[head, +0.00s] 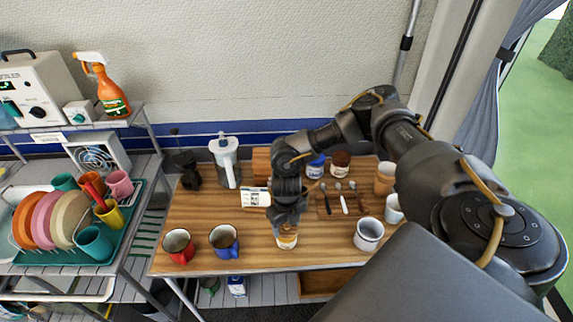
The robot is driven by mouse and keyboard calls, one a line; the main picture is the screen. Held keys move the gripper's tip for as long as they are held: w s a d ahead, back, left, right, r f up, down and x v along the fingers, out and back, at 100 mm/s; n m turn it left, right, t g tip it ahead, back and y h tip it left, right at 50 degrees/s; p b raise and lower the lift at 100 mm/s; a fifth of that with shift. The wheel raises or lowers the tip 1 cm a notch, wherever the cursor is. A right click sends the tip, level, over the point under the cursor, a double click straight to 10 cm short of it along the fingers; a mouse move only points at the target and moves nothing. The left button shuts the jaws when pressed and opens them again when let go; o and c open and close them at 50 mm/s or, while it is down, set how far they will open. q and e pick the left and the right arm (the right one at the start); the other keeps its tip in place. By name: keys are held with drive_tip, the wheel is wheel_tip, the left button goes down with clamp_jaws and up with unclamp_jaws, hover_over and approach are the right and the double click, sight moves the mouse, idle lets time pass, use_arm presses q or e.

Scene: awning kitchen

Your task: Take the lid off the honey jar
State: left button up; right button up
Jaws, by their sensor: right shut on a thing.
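The honey jar (287,241) stands near the front edge of the wooden table, amber with a pale label. My right gripper (287,223) points down over the top of the jar and is shut there, hiding the lid. I take it to be shut on the lid, though the fingers and lid are hard to tell apart at this size. My left gripper is not in view.
A blue mug (224,242) and a red mug (178,246) stand left of the jar. A white mug (368,234) stands right. Spoons lie on a board (328,208) behind. A dish rack (75,262) is far left.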

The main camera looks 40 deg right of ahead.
drive_tip(key=shift+r+b, duration=0.5)
drive_tip(key=shift+r, duration=0.1)
drive_tip(key=w+a+r+b, duration=0.4)
drive_tip(key=a+r+b, duration=0.1)
drive_tip(key=a+r, duration=0.7)
drive_tip(key=shift+a, duration=0.8)
